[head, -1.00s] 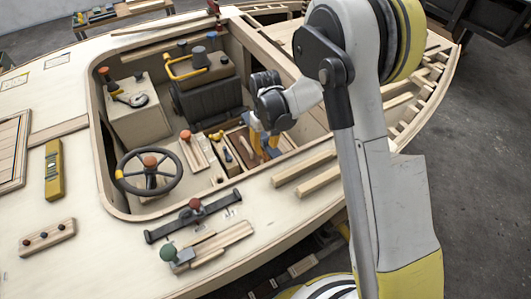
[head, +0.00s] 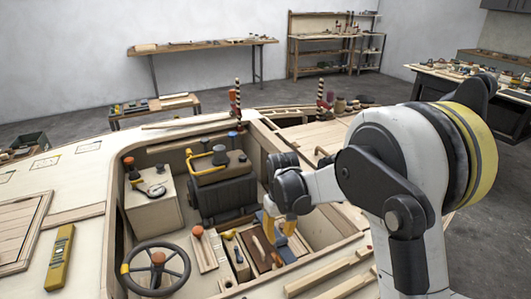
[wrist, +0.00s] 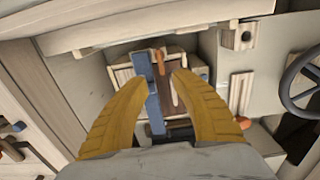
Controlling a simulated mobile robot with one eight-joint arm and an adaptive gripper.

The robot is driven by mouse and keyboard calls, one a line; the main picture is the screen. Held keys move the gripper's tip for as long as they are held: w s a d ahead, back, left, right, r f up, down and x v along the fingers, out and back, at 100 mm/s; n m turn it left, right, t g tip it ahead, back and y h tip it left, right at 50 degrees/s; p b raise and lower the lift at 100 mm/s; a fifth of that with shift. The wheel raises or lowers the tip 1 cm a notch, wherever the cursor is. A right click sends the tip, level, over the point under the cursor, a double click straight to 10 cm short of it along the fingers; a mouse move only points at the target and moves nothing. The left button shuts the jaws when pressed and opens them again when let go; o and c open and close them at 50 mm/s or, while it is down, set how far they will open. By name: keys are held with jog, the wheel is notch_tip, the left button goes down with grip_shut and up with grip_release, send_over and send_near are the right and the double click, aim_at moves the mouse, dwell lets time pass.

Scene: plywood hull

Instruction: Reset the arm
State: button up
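My gripper (head: 279,226) hangs over a wooden tray (wrist: 125,73) in the cockpit of the plywood hull. In the wrist view its two yellow fingers (wrist: 150,82) are spread wide apart, with nothing visibly held between them. A blue bar (wrist: 153,100) and an orange-ended tool (wrist: 160,62) show in the gap, apparently lying in the tray below. My arm reaches in from the right in the head view. The fingertips partly hide the tray there.
A steering wheel (head: 156,268) stands left of the tray. A dark box-like unit with a yellow handle (head: 206,158) is behind it. A yellow level (head: 60,258) lies on the left deck. Benches, including a long table (head: 203,45), stand at the back.

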jog(key=s+d+r+m+t, duration=0.1)
jog(key=s+d+r+t, duration=0.15)
jog(key=s+r, duration=0.35)
jog(key=s+d+r+m+t, duration=0.1)
jog(key=s+d+r, duration=0.25)
jog(key=r, duration=0.45)
jog(key=s+d+r+m+t, duration=0.1)
jog(key=s+d+t, duration=0.1)
jog(key=s, duration=0.4)
jog(key=s+d+r+m+t, duration=0.1)
jog(key=s+d+r, duration=0.1)
jog(key=s, duration=0.5)
jog(key=shift+d+m+t, duration=0.3)
jog(key=shift+d+t, duration=0.05)
jog(key=shift+d, duration=0.55)
